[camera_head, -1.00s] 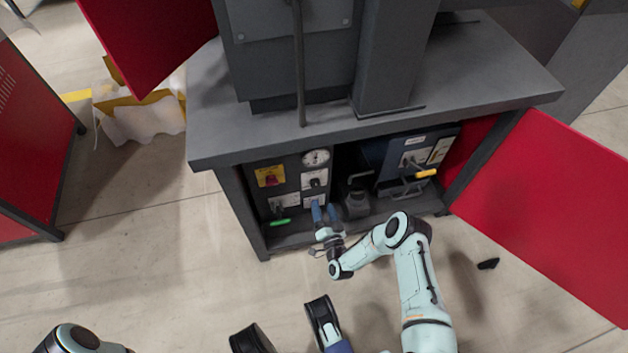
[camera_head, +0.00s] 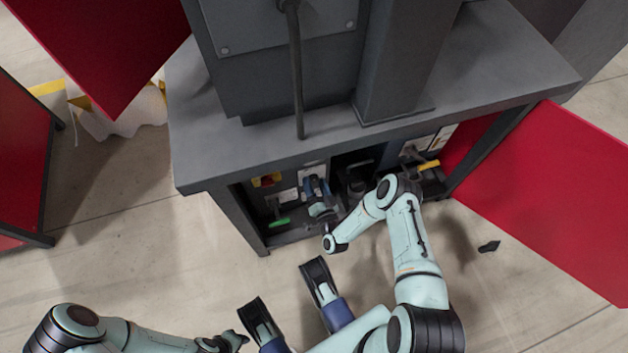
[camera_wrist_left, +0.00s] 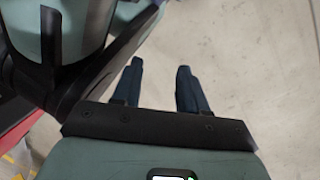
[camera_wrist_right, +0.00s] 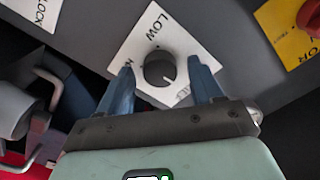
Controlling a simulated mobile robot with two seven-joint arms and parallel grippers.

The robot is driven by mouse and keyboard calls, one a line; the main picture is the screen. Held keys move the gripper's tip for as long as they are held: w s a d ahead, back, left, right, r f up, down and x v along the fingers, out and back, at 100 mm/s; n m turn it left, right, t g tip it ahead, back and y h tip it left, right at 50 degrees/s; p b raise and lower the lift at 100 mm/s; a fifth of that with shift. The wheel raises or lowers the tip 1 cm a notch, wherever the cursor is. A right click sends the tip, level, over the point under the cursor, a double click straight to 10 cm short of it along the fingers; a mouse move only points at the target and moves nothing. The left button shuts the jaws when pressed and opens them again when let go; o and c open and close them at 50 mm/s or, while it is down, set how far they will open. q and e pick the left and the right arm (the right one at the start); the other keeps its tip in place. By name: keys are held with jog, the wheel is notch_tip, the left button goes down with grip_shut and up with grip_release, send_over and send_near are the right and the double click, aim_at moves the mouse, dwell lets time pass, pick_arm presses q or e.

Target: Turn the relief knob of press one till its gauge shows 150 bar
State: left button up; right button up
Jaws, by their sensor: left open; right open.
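The relief knob (camera_wrist_right: 160,68), dark and round with a pale pointer line, sits on a white plate marked LOW in the right wrist view. My right gripper (camera_wrist_right: 160,65) is open, its two blue fingers on either side of the knob; I cannot tell whether they touch it. In the head view, my right gripper (camera_head: 316,186) is in the open cabinet under the press bench, in front of the panel. The gauge is hidden below the bench edge. My left gripper (camera_wrist_left: 160,67) is open and empty above the floor in the left wrist view.
The grey bench top (camera_head: 480,70) overhangs the cabinet. A red door (camera_head: 545,200) stands open at the right. A red switch on a yellow plate (camera_wrist_right: 288,30) is near the knob. A green handle (camera_head: 281,222) and a yellow handle (camera_head: 428,165) show inside. A black object (camera_head: 489,246) lies on the floor.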

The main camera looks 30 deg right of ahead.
jog(key=c, duration=1.1)
jog(key=shift+o, duration=0.2)
jog(key=m, duration=0.2)
jog(key=shift+s+m+p, duration=0.1)
jog(key=shift+m+p, duration=0.3)
jog(key=shift+m, duration=1.1)
pick_arm(q)
jog(key=shift+w+d+r+t, duration=0.1)
jog(key=shift+w+r+t, duration=0.3)
jog(key=shift+w, duration=0.45)
jog(key=shift+r, duration=0.1)
pick_arm(e)
jog(key=o, duration=1.1)
jog(key=shift+c, duration=0.2)
pick_arm(q)
jog(key=shift+s, duration=0.1)
